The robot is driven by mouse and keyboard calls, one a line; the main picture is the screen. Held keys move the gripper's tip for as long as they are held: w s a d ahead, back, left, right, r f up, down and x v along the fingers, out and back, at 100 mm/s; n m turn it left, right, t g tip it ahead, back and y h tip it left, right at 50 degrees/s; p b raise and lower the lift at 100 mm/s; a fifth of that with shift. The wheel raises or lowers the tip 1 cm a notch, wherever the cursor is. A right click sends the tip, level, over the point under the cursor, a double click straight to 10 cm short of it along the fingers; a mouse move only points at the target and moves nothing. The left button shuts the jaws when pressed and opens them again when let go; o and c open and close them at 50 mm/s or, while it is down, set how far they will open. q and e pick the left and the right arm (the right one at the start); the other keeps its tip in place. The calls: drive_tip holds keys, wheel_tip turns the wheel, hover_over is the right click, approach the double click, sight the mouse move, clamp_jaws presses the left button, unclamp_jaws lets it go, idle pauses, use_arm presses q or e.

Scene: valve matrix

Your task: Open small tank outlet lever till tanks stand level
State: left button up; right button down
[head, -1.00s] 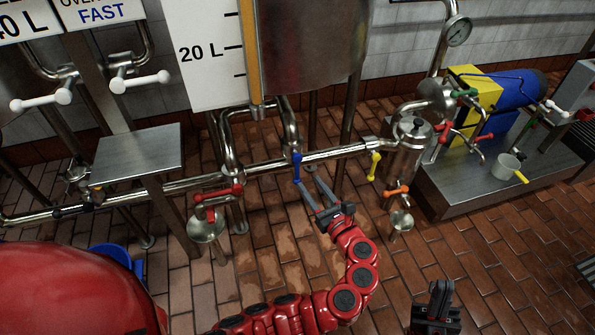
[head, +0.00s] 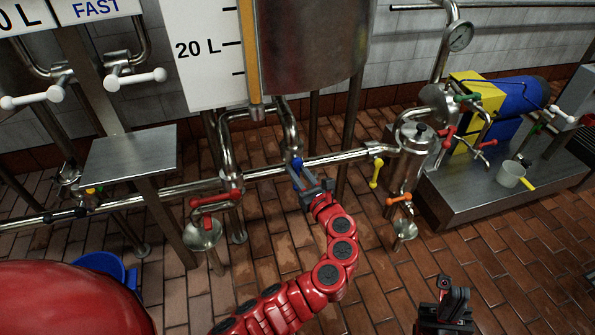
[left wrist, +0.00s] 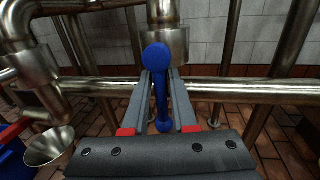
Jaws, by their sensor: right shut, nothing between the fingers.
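The blue lever (head: 296,162) sits on the horizontal steel pipe below the tank with the 20 L scale. In the left wrist view the blue lever (left wrist: 161,90) hangs down from its round knob, between my fingers. My left gripper (head: 300,174) is at the lever, its fingers open on either side; the left wrist view shows the gripper (left wrist: 159,80) with small gaps beside the lever. In the head view the fingers hide the lever's lower part. The steel tank (head: 312,40) stands above the pipe. My right gripper (head: 455,292) is shut and empty, low on the right.
A red lever (head: 215,197) with a funnel (head: 203,234) is left of the gripper. A yellow lever (head: 376,173) and an orange lever (head: 399,199) are to the right. A steel platform (head: 500,195) with a pump stands farther right. Tiled floor between is clear.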

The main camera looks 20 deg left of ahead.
use_arm(q)
clamp_jaws()
idle(1.1)
